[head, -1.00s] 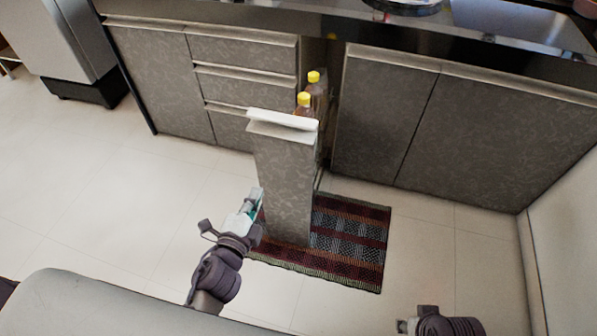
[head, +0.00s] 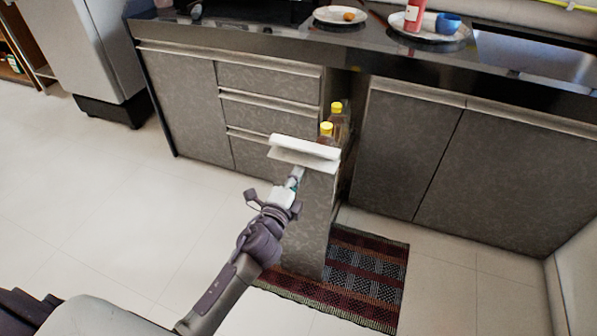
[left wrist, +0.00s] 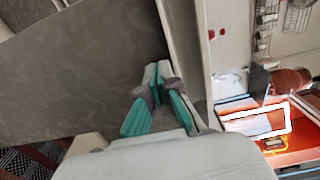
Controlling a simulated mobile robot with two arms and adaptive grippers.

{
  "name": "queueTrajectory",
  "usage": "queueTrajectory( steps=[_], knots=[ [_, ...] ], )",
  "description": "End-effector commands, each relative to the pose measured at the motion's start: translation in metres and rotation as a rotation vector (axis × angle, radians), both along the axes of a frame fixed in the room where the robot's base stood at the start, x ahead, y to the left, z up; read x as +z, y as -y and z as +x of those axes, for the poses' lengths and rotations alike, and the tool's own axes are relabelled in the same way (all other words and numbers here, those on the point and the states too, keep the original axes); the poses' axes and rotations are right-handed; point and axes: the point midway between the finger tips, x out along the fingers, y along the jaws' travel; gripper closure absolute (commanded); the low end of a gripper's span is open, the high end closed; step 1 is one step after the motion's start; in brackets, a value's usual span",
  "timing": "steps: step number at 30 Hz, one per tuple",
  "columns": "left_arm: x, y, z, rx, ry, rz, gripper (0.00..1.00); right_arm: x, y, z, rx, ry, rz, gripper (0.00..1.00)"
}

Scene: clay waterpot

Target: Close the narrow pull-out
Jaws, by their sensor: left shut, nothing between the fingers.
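The narrow pull-out (head: 310,215) stands out from the cabinet row, with a grey patterned front and a pale handle ledge (head: 304,148) on top. Two bottles with yellow caps (head: 326,129) stand inside it, behind the front. My left gripper (head: 297,175) is shut and empty, at the upper left part of the front just below the ledge. In the left wrist view its fingertips (left wrist: 157,72) are close to the grey front panel; I cannot tell whether they touch it. My right gripper is out of view.
A striped mat (head: 365,275) lies on the floor under and beside the pull-out. Drawers (head: 268,105) are on its left and cupboard doors (head: 405,150) on its right. The counter above holds plates (head: 341,15) and a blue cup (head: 447,23). Floor at left is clear.

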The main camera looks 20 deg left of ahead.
Motion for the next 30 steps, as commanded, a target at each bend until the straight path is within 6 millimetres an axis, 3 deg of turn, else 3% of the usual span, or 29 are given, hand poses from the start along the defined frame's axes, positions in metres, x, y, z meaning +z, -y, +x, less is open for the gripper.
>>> queueTrajectory(
  steps=[5, 20, 24, 30],
  knots=[
    [0.0, 0.0, 0.011, 0.0, -0.001, -0.001, 1.0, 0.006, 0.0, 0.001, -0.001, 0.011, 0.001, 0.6],
    [0.0, 0.0, 0.015, 0.0, 0.0, -0.001, 1.0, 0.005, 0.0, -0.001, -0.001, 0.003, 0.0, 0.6],
    [0.0, 0.001, 0.026, 0.0, 0.001, 0.0, 1.0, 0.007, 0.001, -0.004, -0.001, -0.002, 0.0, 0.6],
    [-0.001, 0.001, 0.054, 0.001, 0.002, 0.0, 1.0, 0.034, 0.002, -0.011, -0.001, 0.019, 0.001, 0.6]
  ],
)
